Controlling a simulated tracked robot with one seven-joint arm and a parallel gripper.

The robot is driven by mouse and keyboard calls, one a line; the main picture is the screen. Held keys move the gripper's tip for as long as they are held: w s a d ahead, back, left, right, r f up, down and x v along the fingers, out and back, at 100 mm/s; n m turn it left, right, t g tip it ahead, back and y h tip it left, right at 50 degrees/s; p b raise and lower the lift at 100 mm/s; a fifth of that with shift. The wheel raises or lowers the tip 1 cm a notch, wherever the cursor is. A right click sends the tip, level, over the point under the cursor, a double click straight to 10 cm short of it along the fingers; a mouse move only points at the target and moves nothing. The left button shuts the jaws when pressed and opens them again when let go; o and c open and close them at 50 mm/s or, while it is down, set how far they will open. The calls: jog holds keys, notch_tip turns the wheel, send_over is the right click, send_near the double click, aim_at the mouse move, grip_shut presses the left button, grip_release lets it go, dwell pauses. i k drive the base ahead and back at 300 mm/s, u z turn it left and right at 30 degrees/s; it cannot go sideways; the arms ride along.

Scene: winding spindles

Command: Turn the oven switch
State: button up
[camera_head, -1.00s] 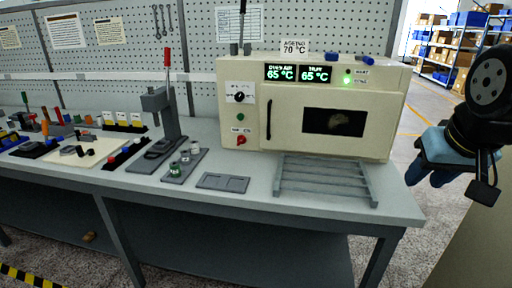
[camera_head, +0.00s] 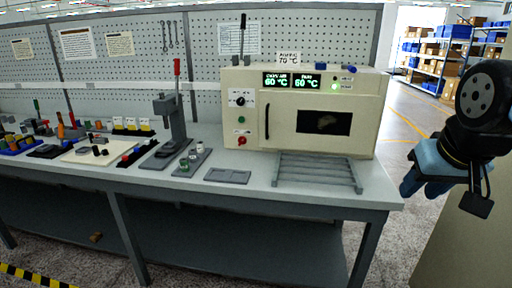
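The cream oven (camera_head: 365,105) stands on the right part of the workbench. Its front has a black rotary knob (camera_head: 239,100) with a white mark on a white plate, a green button (camera_head: 241,120) and a red switch (camera_head: 241,141) on its left side. A dark vertical handle (camera_head: 267,122) and a dark window (camera_head: 324,122) are on the door, which is shut. The display (camera_head: 292,80) appears to read 60 °C twice. My gripper (camera_head: 422,186), with blue parts, hangs right of the oven, well apart from the controls. Its fingertips are not clear enough to judge.
A grey slatted rack (camera_head: 316,172) and a flat grey tray (camera_head: 227,176) lie before the oven. A lever press (camera_head: 176,125) stands to its left. Several small tools and parts (camera_head: 60,135) cover the far left bench. The floor right of the bench (camera_head: 392,150) is open.

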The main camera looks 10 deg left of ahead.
aim_at(242, 140)
jog(key=u, duration=0.2)
jog(key=i, duration=0.9)
jog(key=z, duration=0.1)
